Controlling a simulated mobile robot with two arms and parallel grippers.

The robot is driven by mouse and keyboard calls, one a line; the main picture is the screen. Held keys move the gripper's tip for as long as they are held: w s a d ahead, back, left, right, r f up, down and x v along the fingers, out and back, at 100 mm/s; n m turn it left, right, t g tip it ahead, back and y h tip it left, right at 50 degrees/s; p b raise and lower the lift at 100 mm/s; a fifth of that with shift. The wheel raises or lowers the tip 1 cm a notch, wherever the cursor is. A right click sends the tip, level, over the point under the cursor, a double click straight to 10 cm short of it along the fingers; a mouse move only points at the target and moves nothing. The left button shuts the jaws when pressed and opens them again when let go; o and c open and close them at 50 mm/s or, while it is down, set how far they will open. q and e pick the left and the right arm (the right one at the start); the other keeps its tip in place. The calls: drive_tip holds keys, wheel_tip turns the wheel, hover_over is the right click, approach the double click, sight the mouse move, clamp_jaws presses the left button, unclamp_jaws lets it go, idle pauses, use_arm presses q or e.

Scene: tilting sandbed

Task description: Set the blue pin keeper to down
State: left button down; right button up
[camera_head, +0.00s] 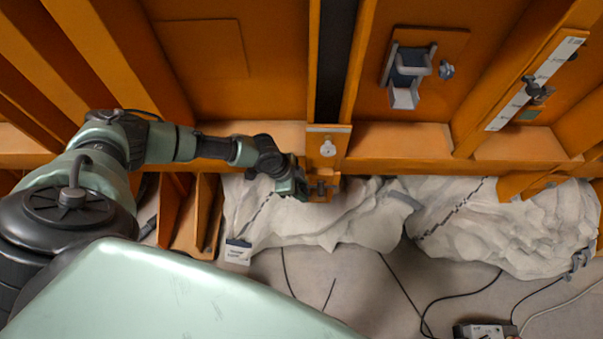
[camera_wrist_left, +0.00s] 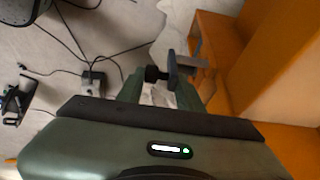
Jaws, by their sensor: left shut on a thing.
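The orange bracket (camera_head: 322,150) stands at the foot of the dark upright channel, with a pale round tag on its face. A small dark fitting (camera_head: 323,187) is at its lower end. My left gripper (camera_head: 303,186) reaches it from the left and is shut on part of it. In the left wrist view my left gripper (camera_wrist_left: 160,88) has a dark knob (camera_wrist_left: 155,74) between its fingertips, beside a blue-grey plate (camera_wrist_left: 187,64). This looks like the pin keeper, but its blue colour is faint and its setting is unclear. My right gripper is not in view.
Pale crumpled sheeting (camera_head: 300,215) lies below the orange frame. A grey bracket (camera_head: 408,72) and a white scale strip (camera_head: 535,85) are at the right. Cables and a small box (camera_head: 485,331) lie on the floor.

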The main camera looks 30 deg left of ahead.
use_arm(q)
drive_tip(key=shift+w+d+f+g+y+p, duration=0.25)
drive_tip(key=shift+d+g+y, duration=0.4)
drive_tip(key=shift+d+y, duration=0.25)
drive_tip(key=shift+w+d+f+g+y+p, duration=0.25)
drive_tip(key=shift+d+g+y, duration=0.4)
drive_tip(key=shift+y, duration=0.4)
drive_tip(key=shift+w+d+f+g+y+p, duration=0.25)
drive_tip(key=shift+d+g+y, duration=0.35)
drive_tip(key=shift+d+y, duration=0.3)
drive_tip(key=shift+w+r, duration=0.1)
drive_tip(key=c, duration=1.2)
unclamp_jaws()
drive_tip(key=shift+o, duration=0.4)
drive_tip(key=shift+r, duration=0.1)
drive_tip(key=shift+w+a+r+n, duration=0.15)
drive_tip(key=shift+w+a+n, duration=0.05)
drive_tip(key=shift+n, duration=0.1)
